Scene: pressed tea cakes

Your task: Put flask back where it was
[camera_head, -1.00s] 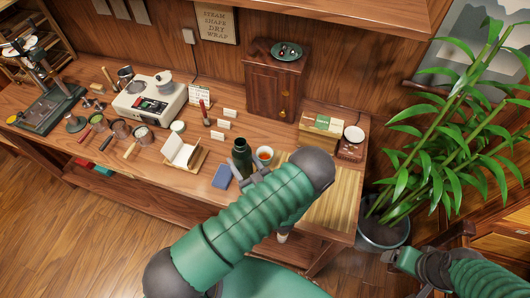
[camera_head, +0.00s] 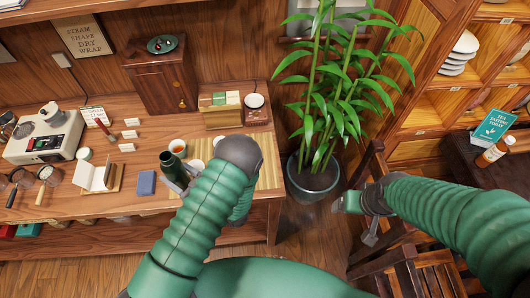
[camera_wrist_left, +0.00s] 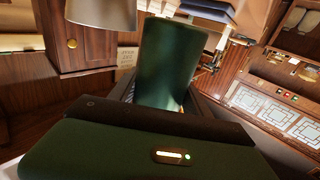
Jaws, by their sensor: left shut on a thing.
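The flask (camera_head: 172,168) is dark green and stands out near the front of the wooden workbench, close to a small cup of reddish tea (camera_head: 178,147). My left gripper (camera_head: 182,182) is at the flask and shut on it; my own forearm hides part of the grip. In the left wrist view the flask (camera_wrist_left: 168,65) rises tilted between the jaws. I cannot tell whether its base touches the bench.
A blue notebook (camera_head: 147,182) and an open booklet (camera_head: 95,176) lie left of the flask. A bamboo mat (camera_head: 270,174) lies to the right. A wooden cabinet (camera_head: 163,80) and a box (camera_head: 221,112) stand behind. A potted plant (camera_head: 314,188) and chair (camera_head: 405,262) are beyond the bench's right end.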

